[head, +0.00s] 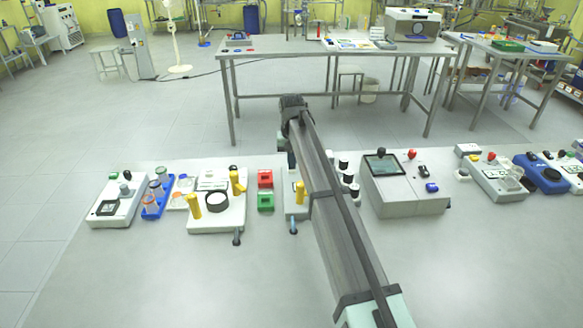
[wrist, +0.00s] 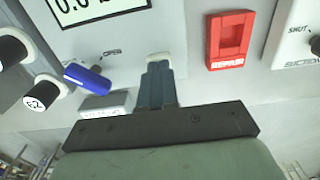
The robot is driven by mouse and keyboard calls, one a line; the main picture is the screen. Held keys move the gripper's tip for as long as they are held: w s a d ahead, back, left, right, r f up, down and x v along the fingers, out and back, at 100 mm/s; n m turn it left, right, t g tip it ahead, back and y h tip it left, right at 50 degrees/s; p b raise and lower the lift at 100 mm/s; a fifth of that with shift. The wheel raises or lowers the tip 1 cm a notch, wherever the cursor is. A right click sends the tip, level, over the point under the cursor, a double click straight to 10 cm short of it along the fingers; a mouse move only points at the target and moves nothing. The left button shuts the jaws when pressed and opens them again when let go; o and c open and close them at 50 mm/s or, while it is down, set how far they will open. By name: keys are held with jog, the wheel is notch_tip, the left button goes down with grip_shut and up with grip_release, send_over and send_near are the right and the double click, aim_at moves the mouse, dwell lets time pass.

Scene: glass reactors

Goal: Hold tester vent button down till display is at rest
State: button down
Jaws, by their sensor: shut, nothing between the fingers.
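In the wrist view the tester's pale casing (wrist: 185,30) fills the top middle. Its display (wrist: 95,8) shows black digits beginning "0.0"; the rest is cut off by the frame edge. My gripper (wrist: 158,72) is shut and empty, with its fingertips at a small cream button (wrist: 158,57) on the casing. They seem to touch it; I cannot tell how far the button is pressed. A blue lever (wrist: 87,80) sits left of the fingers.
A red "REPAIR" tag (wrist: 229,38) lies close beside the tester. Black-capped bottles (wrist: 43,92) stand on its other side. In the head view a green tag (head: 265,201), a panel with yellow handles (head: 217,218) and a grey screened instrument (head: 405,195) flank it.

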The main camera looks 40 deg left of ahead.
jog(key=shift+r, duration=3.5)
